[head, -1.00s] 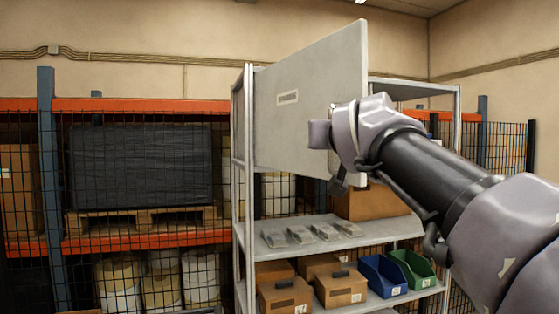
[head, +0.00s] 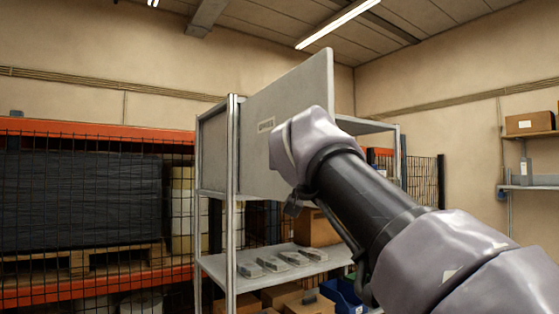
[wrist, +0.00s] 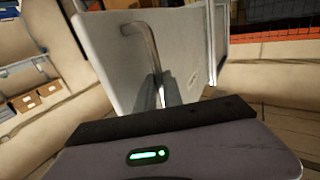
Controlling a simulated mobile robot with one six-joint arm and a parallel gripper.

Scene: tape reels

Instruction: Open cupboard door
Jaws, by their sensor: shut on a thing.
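The cupboard door (head: 290,92) is a flat light-grey panel with a small label plate. In the head view it stands swung out from the cupboard (head: 213,152), with its free edge to the right and towards me. In the wrist view the door (wrist: 105,50) fills the upper middle, with a curved grey bar handle (wrist: 145,38) on its face. My gripper (wrist: 163,90) is shut on the lower part of this handle. In the head view my wrist covers the handle, the fingers and the door's lower right part.
Below the cupboard, a shelf (head: 225,264) holds several small clear items and a cardboard box (head: 318,229). Mesh-fronted racking with a dark wrapped pallet load (head: 80,203) stands at left. A wall shelf (head: 530,187) is at far right.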

